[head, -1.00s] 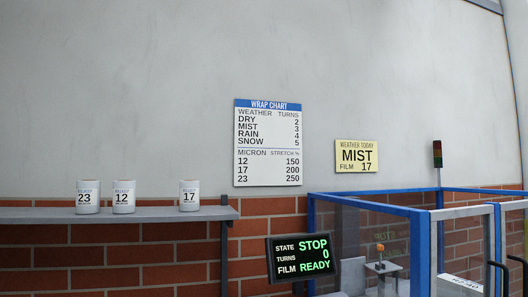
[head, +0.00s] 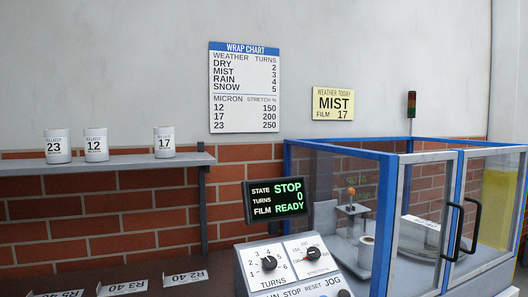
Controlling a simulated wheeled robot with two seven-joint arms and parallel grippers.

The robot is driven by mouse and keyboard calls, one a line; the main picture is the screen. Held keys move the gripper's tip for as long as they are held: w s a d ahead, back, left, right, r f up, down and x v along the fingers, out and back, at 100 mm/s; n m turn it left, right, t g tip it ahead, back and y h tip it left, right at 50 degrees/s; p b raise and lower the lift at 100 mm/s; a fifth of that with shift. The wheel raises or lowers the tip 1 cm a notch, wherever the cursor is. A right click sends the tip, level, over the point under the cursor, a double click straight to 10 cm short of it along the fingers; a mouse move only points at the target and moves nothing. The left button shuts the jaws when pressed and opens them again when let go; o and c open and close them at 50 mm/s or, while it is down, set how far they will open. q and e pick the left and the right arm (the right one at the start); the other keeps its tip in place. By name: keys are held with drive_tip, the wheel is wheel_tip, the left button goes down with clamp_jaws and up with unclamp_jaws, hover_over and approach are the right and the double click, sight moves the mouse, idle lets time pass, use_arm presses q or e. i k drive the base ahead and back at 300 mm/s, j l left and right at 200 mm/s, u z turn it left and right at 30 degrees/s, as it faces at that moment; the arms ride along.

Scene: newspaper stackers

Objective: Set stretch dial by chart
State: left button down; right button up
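The wrap chart (head: 244,88) hangs on the wall; it reads micron 12 stretch 150, 17 stretch 200, 23 stretch 250. The yellow weather card (head: 333,103) to its right reads MIST, FILM 17. The stretch dial (head: 313,252) is the right of two black knobs on the sloped control panel (head: 252,284); its scale is too small to read surely. The turns dial (head: 269,263) is on its left. The display (head: 275,199) above reads STATE STOP, TURNS 0, FILM READY. Neither gripper shows.
A glass-walled, blue-framed wrapper (head: 389,220) with black door handles stands right of the panel. Film rolls marked 23 (head: 57,146), 12 (head: 96,145) and 17 (head: 164,142) stand on a wall shelf (head: 120,161). Labels (head: 122,288) line a dark surface at lower left.

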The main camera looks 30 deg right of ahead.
sight(314, 253)
drive_tip(key=z, duration=1.25)
